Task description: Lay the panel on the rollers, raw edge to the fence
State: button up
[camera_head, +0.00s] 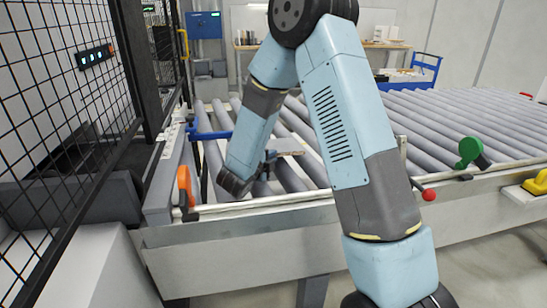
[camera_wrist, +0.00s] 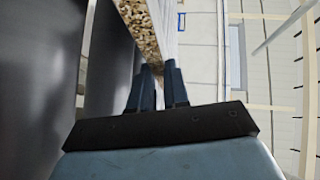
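My gripper (camera_wrist: 161,78) has its two dark fingers on either side of the panel (camera_wrist: 140,28), which extends away from them. The panel's speckled chipboard edge faces the wrist camera, with a white face on its right. In the head view, my gripper (camera_head: 267,159) is low over the near left end of the rollers (camera_head: 408,112). A thin brown strip of the panel (camera_head: 291,153) shows to its right. Whether the panel touches the rollers is unclear. A pale rail (camera_head: 163,180), possibly the fence, runs along the left side of the rollers.
A black mesh guard (camera_head: 75,120) stands at the left. An orange handle (camera_head: 184,186), a red knob (camera_head: 429,195) and a green handle (camera_head: 469,151) stand along the near frame. The rollers to the right are bare. A bench and blue cart (camera_head: 410,74) are behind.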

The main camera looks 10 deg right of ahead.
jog(key=o, duration=0.5)
jog(key=o, duration=1)
jog(key=shift+a, duration=0.1)
jog(key=v, duration=0.7)
jog(key=shift+s+a, duration=0.15)
jog(key=shift+s, duration=0.1)
jog(key=shift+r, duration=0.15)
